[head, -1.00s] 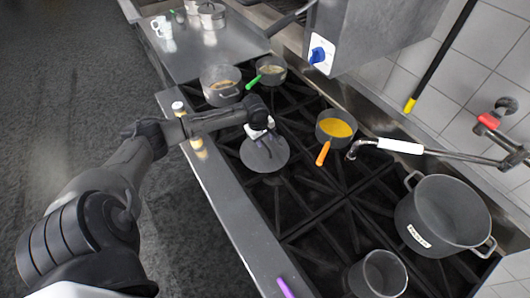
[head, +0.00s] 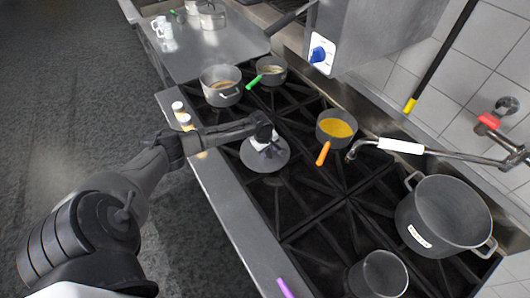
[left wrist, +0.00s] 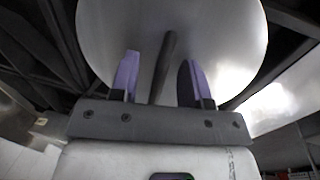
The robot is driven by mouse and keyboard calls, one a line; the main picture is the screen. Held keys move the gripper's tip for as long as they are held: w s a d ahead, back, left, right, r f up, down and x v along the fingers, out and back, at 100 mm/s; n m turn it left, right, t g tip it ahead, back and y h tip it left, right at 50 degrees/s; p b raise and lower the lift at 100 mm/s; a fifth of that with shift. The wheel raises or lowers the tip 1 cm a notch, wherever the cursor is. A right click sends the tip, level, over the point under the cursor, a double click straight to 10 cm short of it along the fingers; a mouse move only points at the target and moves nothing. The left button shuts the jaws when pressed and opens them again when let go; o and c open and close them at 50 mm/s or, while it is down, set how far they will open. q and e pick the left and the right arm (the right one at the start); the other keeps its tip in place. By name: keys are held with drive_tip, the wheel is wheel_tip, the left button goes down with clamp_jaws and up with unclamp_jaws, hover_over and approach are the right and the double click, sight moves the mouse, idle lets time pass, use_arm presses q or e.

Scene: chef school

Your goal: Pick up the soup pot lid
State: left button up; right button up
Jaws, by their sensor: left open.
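The soup pot lid (head: 265,161) is a round, flat grey disc on the black stove grates, left of the pan with the orange handle. My left gripper (head: 268,148) is just above the lid and hides part of it. In the left wrist view, the lid (left wrist: 225,45) fills the top middle. Its dark bar-like handle (left wrist: 163,65) lies between the two purple fingers of the left gripper (left wrist: 158,80), with a gap visible on each side. The left gripper is open. My right gripper is out of view.
A pan of orange soup (head: 337,127) stands right of the lid. A pot (head: 220,85) and a green-handled pan (head: 271,72) stand behind it. A large empty pot (head: 445,215) and a smaller one (head: 379,275) are at right. A faucet arm (head: 440,152) reaches over the stove.

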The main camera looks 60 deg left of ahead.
use_arm(q)
clamp_jaws()
idle(0.3)
drive_tip(key=shift+r, duration=0.1)
